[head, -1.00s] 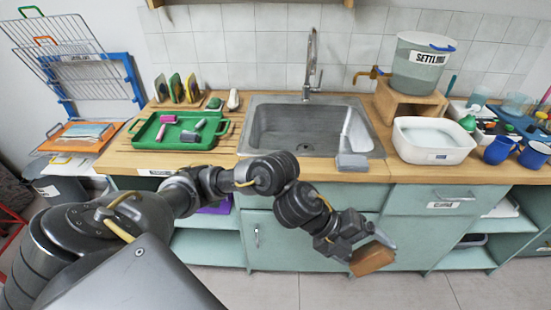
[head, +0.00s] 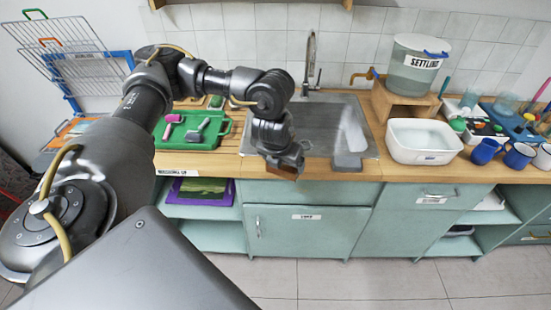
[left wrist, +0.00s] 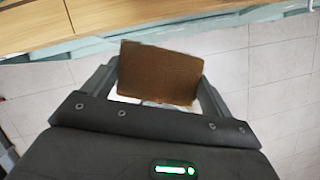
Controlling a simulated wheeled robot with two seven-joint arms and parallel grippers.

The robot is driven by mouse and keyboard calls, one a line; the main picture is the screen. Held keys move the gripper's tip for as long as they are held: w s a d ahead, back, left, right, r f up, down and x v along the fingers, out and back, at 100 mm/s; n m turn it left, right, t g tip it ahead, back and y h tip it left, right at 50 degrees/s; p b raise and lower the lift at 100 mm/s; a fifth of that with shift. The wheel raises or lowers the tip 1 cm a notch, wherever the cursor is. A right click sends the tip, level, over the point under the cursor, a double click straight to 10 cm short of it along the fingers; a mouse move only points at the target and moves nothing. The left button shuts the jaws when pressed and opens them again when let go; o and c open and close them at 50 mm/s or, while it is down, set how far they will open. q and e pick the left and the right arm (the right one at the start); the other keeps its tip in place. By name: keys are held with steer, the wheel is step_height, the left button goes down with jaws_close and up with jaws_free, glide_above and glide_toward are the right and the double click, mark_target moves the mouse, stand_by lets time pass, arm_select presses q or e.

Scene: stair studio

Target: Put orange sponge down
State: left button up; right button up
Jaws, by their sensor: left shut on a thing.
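The orange sponge (left wrist: 160,72), brownish in this light, is a flat block held between the two fingers of my left gripper (left wrist: 158,90) in the left wrist view. In the head view my left gripper (head: 284,160) points down near the counter's front edge, before the sink (head: 310,132). Only a small part of the sponge (head: 283,171) shows there below the fingers. The left wrist view has floor tiles behind the sponge and the counter edge at upper left. My right gripper is in neither view.
A green tray (head: 228,138) with brushes lies left of the sink, partly behind my left arm. The wooden counter (head: 335,190) has a narrow bare front strip.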

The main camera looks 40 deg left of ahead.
arm_select(q)
steer(key=shift+a+r, duration=0.15)
steer(key=shift+a, duration=0.15)
steer(key=shift+w, duration=0.1)
